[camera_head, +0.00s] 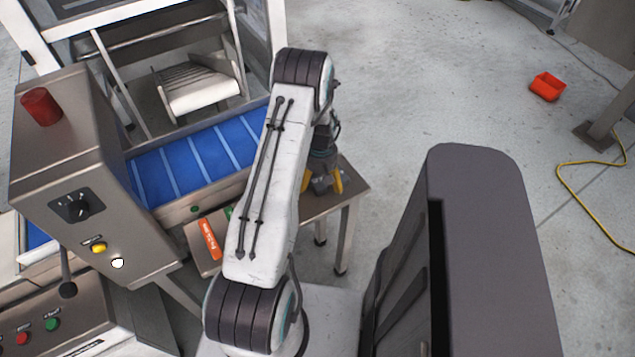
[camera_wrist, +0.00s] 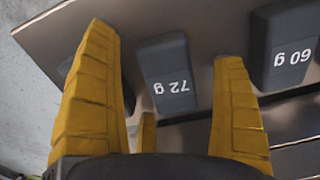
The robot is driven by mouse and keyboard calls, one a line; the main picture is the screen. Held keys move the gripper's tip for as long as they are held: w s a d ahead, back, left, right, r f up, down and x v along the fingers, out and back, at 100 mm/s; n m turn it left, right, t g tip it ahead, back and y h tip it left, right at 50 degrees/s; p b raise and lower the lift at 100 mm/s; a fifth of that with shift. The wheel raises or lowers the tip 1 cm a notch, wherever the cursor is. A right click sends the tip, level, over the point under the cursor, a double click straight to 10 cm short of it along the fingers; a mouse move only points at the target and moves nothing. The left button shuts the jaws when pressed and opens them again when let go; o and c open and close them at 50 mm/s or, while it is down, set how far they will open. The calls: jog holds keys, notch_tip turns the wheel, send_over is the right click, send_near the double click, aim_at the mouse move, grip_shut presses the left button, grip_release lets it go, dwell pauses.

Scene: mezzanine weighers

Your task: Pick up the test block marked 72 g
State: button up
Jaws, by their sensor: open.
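The dark grey test block marked 72 g (camera_wrist: 167,68) stands on a metal shelf surface in the wrist view, its white label upside down. My gripper (camera_wrist: 158,45) is open, with one yellow finger to the left of the block and the other to its right. The block shows between the fingers; I cannot tell how far apart they are from it in depth. In the head view my gripper (camera_head: 326,183) is over the small metal table (camera_head: 349,183), mostly behind my arm. The block is hidden there.
A block marked 60 g (camera_wrist: 286,45) stands right of the right finger, and another dark object shows partly behind the left finger. A blue conveyor (camera_head: 190,160) and control box (camera_head: 85,180) stand left of the table. A red bin (camera_head: 547,87) lies on open floor.

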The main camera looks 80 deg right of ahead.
jog(key=c, duration=1.3)
jog(key=shift+r, duration=0.15)
